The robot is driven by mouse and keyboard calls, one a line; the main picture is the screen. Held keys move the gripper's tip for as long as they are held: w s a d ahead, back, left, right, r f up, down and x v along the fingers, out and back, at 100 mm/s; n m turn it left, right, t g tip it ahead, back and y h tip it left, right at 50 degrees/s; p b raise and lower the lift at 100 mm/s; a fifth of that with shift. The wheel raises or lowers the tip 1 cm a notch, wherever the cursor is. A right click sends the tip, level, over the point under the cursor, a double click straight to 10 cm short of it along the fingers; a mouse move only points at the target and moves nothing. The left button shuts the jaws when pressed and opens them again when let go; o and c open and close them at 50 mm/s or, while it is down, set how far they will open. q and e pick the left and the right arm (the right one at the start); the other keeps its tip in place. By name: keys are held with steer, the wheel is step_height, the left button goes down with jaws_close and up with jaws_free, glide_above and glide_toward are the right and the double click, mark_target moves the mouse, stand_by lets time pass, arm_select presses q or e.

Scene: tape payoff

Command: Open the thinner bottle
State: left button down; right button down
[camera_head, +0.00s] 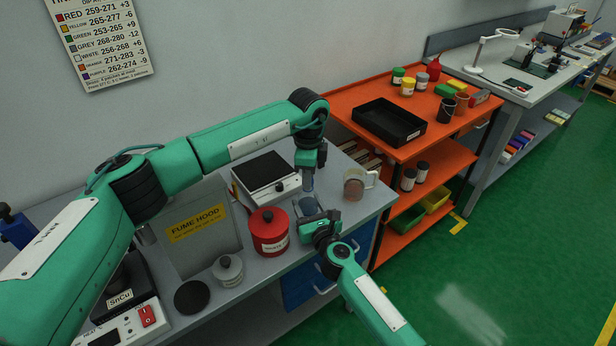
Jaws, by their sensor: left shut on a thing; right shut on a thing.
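The thinner bottle (310,204) is a small blue-grey shape near the right end of the grey bench, mostly hidden between my two grippers. My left gripper (308,184) reaches down from above and is shut at the bottle's top, where the cap would be. The cap itself is hidden. My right gripper (312,220) comes in from the front and is shut around the lower part of the bottle. I cannot tell whether the cap is still seated or loosened.
A red canister (269,236) stands just left of the grippers. A scale (266,177) is behind, and a mug (355,184) stands to the right. An orange shelf cart (368,92) adjoins the bench.

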arm_select(q)
steer(key=shift+r, duration=0.7)
steer(key=shift+r, duration=2)
arm_select(e)
steer(key=c, duration=0.6)
jaws_free()
